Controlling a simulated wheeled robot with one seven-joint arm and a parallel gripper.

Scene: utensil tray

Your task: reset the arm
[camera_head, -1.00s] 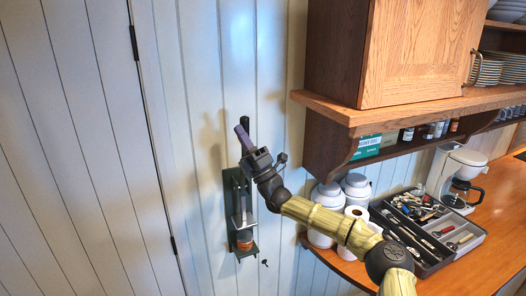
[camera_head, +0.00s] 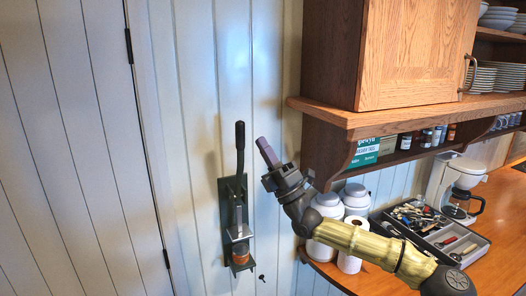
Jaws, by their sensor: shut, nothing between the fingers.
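My gripper (camera_head: 268,155) is at the end of my raised arm, in the middle of the head view. Its fingers are shut with nothing held, pointing up and to the left. It is in the air, in front of the panelled wall, right of the wall-mounted lever device (camera_head: 237,225) and apart from it in the picture. The utensil tray (camera_head: 440,254) sits on the wooden counter at the right, with several utensils in it. My forearm hides part of the tray's near side.
A wooden wall cabinet (camera_head: 415,50) with a shelf below hangs close to the right of my gripper. White canisters (camera_head: 356,195), a paper roll (camera_head: 350,262) and a coffee maker (camera_head: 455,183) stand on the counter (camera_head: 500,225). The space before the door (camera_head: 75,150) at left is clear.

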